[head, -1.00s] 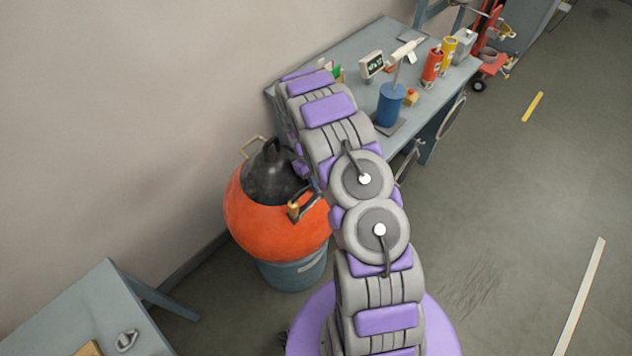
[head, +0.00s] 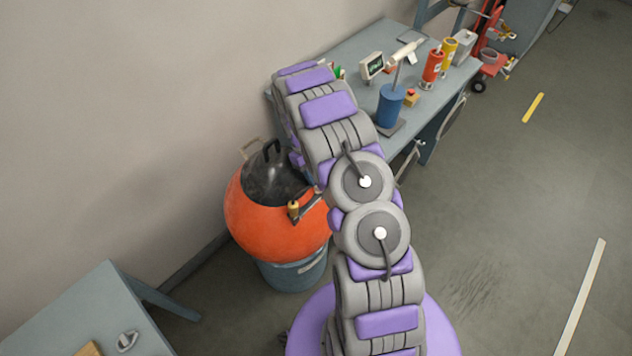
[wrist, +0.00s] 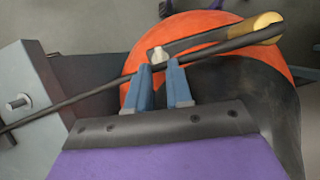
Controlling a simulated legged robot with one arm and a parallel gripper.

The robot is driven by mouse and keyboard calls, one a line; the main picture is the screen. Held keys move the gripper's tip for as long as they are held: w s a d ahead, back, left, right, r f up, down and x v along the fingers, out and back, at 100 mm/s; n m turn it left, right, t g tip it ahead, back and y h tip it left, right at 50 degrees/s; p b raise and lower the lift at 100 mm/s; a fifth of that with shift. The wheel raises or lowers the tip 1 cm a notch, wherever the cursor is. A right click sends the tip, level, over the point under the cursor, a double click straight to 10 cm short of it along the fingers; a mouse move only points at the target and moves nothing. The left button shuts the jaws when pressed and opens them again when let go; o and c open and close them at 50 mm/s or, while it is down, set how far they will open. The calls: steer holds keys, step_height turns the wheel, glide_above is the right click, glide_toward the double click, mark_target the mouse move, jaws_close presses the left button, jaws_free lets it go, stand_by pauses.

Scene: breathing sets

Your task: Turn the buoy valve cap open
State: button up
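An orange buoy (head: 268,228) with a black cap (head: 272,180) on top stands on a blue-grey drum (head: 295,271). A dark bar with a brass end (head: 293,209) sits at the cap's right front edge. In the wrist view the orange body (wrist: 195,30) curves behind the black cap (wrist: 240,95). A dark bar with a brass end (wrist: 266,24) and a long thin rod (wrist: 100,88) cross ahead of my gripper (wrist: 159,65). Its two blue fingers are apart, with a small pale nub (wrist: 157,54) just past the tips. I cannot tell whether they touch it. In the head view my arm hides the gripper.
A workbench (head: 350,50) behind holds a small screen (head: 373,65), a blue cylinder (head: 390,104), a red canister (head: 432,67) and a yellow one (head: 447,53). Another table (head: 75,305) stands at lower left. A wall is close behind the buoy. Floor at right is open.

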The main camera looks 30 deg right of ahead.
steer(key=v, duration=1.3)
steer(key=shift+w+r+p, duration=0.2)
steer(key=shift+r+p, duration=0.15)
steer(key=shift+a, duration=0.1)
